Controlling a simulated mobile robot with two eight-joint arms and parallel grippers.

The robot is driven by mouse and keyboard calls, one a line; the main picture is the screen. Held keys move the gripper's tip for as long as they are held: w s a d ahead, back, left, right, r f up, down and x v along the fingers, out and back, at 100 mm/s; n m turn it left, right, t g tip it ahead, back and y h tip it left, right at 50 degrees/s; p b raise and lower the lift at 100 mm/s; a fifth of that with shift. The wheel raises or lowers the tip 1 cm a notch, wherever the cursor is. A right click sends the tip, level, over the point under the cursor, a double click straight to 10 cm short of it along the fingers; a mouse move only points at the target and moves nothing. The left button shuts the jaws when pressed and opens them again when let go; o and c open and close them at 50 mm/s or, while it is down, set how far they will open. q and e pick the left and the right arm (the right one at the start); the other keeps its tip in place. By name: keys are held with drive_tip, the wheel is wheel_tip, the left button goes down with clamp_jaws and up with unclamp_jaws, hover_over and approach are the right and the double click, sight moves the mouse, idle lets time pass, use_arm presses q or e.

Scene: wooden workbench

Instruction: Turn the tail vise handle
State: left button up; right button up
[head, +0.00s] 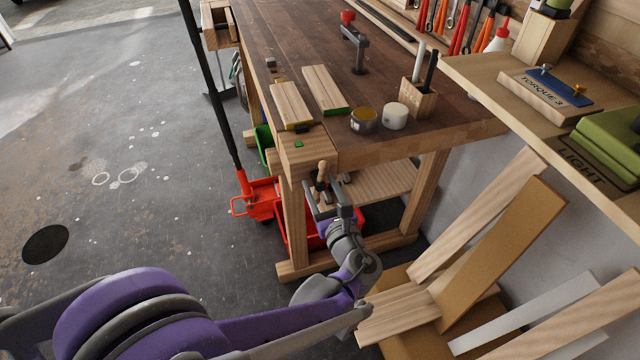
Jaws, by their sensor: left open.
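The tail vise (306,152) is the wooden block at the near end of the workbench (397,145), with a small green mark on top. Its handle (322,172) is a short brown wooden bar at the block's front face, standing roughly upright in the picture. My left gripper (327,193) is open and right at the handle, its fingers spread to either side in the picture. The handle's lower part is partly hidden by the gripper, and I cannot tell whether the fingers touch it. My right gripper is not in view.
Two light boards (326,90), an open tin (364,119), a white jar (395,116) and a wooden tool holder (418,97) sit on the bench. Planks (478,215) lean at the right. The floor at left is mostly clear.

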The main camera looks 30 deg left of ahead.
use_arm(q)
drive_tip(key=p+v, duration=0.1)
drive_tip(key=v, duration=0.9)
drive_tip(key=shift+s, duration=0.15)
